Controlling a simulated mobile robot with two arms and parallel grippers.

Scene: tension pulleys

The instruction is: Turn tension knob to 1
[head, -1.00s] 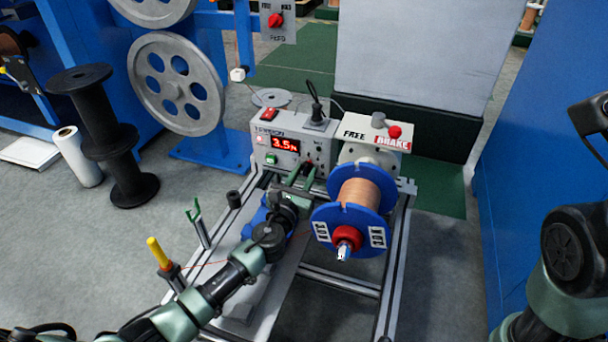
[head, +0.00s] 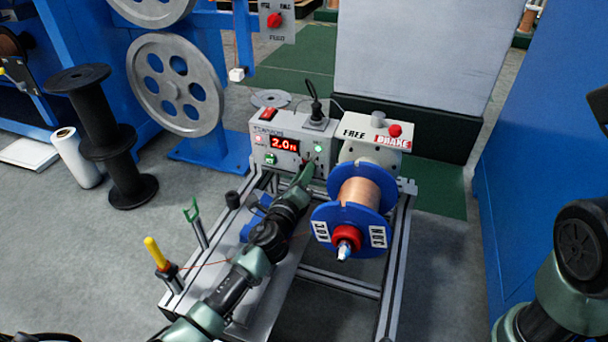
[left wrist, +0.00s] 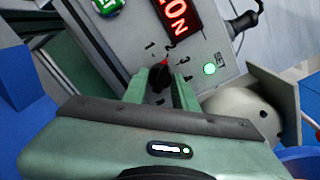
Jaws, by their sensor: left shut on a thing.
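The tension control box (head: 262,148) stands at the back of the frame, its red display (head: 285,145) reading 2.0N. The black tension knob (left wrist: 160,77) with a red pointer shows in the left wrist view, on the panel among printed numbers. The pointer is at about the 2; the 1 is to its left. My left gripper (left wrist: 160,88) is shut on the knob, one green finger on each side. In the head view the left gripper (head: 304,174) is at the panel's lower right, and the knob is hidden. My right gripper is not in view; only parts of my right arm show.
A copper wire spool (head: 360,195) with blue flanges stands just right of my left arm. A FREE/BRAKE plate (head: 376,134) with a red knob is above it. A black plug (head: 315,115) rises from the box top. A yellow-tipped post (head: 154,252) stands at left.

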